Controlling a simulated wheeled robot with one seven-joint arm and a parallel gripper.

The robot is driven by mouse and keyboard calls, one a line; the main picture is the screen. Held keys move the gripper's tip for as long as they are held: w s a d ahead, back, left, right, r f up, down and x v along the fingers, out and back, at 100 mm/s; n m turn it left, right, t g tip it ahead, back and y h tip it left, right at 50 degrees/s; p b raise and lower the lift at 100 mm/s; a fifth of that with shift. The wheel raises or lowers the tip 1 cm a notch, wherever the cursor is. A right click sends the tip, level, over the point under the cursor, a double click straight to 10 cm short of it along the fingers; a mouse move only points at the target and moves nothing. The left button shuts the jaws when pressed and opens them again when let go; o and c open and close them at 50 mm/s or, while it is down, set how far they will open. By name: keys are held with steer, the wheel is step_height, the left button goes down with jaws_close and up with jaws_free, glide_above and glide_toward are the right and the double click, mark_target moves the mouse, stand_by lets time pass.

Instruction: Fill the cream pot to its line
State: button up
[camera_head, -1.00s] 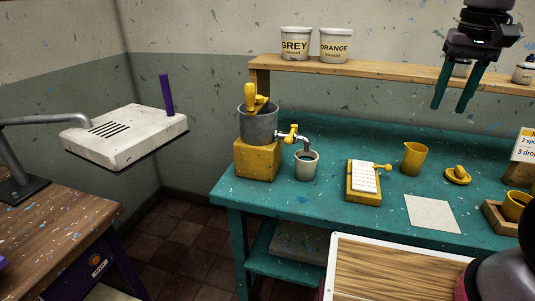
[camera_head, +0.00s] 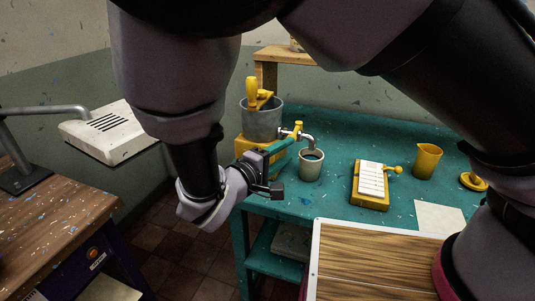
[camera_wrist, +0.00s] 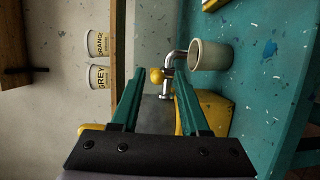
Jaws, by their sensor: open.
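The cream pot (camera_head: 311,167) stands upright on the teal bench under the tap spout (camera_head: 308,139). It shows in the wrist view (camera_wrist: 208,56) too. Its fill level and line cannot be made out. The tap has a yellow handle (camera_head: 290,132) and comes from a grey tank (camera_head: 262,124) on a yellow block (camera_head: 247,148). My gripper (camera_head: 285,148) is open close to the tap. In the wrist view the yellow handle knob (camera_wrist: 156,75) appears between the two teal fingers (camera_wrist: 158,71); contact cannot be told.
My arm covers much of the upper head view.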

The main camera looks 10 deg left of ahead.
mark_target(295, 133)
steer(key=w+n+t+y, duration=0.1)
steer(key=w, duration=0.5)
steer(key=shift+f+t+y, duration=0.25)
steer(key=shift+t+y, duration=0.05)
steer(key=shift+t, duration=0.1)
jaws_close()
